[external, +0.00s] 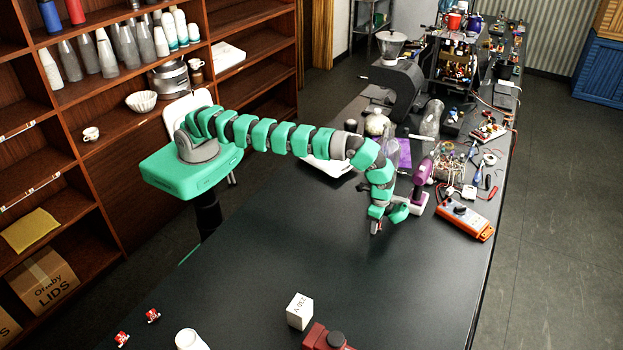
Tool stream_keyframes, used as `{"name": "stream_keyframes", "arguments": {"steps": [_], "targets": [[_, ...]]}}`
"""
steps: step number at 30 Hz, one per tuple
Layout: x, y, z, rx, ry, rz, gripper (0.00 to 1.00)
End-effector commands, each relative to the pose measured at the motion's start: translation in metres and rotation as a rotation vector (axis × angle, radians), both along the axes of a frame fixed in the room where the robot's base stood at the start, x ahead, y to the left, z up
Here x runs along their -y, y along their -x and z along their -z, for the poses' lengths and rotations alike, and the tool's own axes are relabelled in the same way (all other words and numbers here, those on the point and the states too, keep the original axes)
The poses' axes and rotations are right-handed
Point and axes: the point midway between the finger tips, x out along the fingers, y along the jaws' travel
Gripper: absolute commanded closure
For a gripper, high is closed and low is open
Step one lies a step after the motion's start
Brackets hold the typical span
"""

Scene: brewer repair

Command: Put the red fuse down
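My gripper (378,226) points down just above the bare part of the dark bench, left of the purple and white tool. A small grey and reddish piece shows at its tip. It is too small to tell whether this is the red fuse or part of a finger, or whether the fingers are shut. Two small red and white parts lie at the bench's near left, one (152,315) a little behind the other (122,339). I cannot tell whether either is a fuse.
A white lettered cube (300,311), a white cup (190,340) and a red device (327,338) stand at the near edge. A purple and white tool (421,180) and an orange meter (465,218) stand right of my gripper. Clutter fills the far bench; its middle is clear.

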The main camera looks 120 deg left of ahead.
Motion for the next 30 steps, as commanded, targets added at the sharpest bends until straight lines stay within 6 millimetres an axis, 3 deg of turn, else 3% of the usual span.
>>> {"name": "stream_keyframes", "arguments": {"steps": [10,30], "targets": [[0.000,-0.001,-0.009,0.003,0.000,0.000,0.65],[0.000,0.000,-0.102,0.001,0.000,0.000,0.65]]}}
